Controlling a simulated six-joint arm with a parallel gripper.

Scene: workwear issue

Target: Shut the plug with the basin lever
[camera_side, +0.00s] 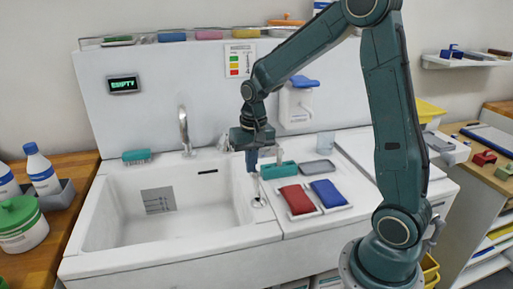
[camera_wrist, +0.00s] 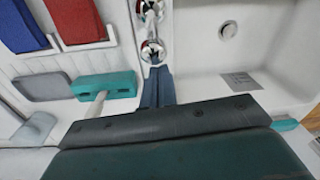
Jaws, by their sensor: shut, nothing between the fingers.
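The basin lever (camera_side: 257,188) is a thin metal stem on a round base on the basin's right rim. In the wrist view it shows as shiny chrome parts (camera_wrist: 152,48) just beyond my fingertips. My gripper (camera_side: 251,168) is shut and empty, pointing down just above the lever; its blue fingers (camera_wrist: 158,80) also show in the wrist view. I cannot tell whether the fingers touch the lever. The white basin (camera_side: 105,215) looks empty. A round metal plug (camera_wrist: 227,30) lies in its floor in the wrist view; whether it is raised or down is unclear.
A tap (camera_side: 184,130) stands behind the basin. A teal block (camera_side: 279,170) is close to the right of my gripper, with red (camera_side: 297,199) and blue (camera_side: 328,193) folded cloths in front. A grey tray (camera_side: 317,167) lies behind. A wall display (camera_side: 124,85) reads EMPTY.

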